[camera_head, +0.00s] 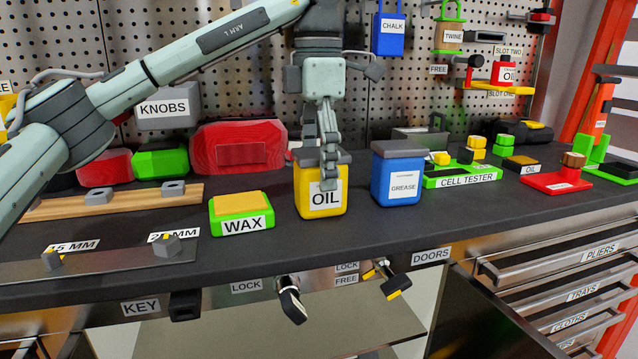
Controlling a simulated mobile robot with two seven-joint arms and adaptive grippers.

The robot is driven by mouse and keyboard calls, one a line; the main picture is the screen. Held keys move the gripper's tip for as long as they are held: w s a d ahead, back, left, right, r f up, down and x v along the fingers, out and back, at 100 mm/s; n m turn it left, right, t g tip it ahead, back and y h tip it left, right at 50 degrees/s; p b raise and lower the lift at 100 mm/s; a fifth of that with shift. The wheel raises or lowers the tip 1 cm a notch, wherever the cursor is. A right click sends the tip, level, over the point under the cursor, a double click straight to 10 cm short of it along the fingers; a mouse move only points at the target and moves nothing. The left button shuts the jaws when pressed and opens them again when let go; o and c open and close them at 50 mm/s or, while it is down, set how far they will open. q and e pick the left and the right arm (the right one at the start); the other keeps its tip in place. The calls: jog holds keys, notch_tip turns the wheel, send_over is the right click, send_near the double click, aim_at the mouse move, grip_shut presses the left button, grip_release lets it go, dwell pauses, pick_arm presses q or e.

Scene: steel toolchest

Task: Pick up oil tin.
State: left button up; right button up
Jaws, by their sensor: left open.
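The oil tin (310,200) is a yellow block-shaped tin with a grey lid and a white OIL label, standing upright on the dark bench top. My left gripper (328,170) comes down from above, right over the tin. Its fingers point down and overlap the tin's front and lid in the camera_head view. The gripper is open, seen edge-on, so I cannot tell whether a finger touches the tin. The finger behind is hidden. My right gripper does not show.
A green and yellow wax box (242,226) stands left of the tin, and a blue grease tin (397,180) stands close on the right. A red case (238,135) lies behind. The bench (420,228) is clear in front.

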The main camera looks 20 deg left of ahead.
pick_arm(q)
notch_tip(320, 180, down, 4)
jog(key=shift+w+d+f, duration=0.15)
jog(key=c, duration=1.6)
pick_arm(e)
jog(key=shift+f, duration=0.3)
pick_arm(q)
jog(key=shift+o, duration=0.2)
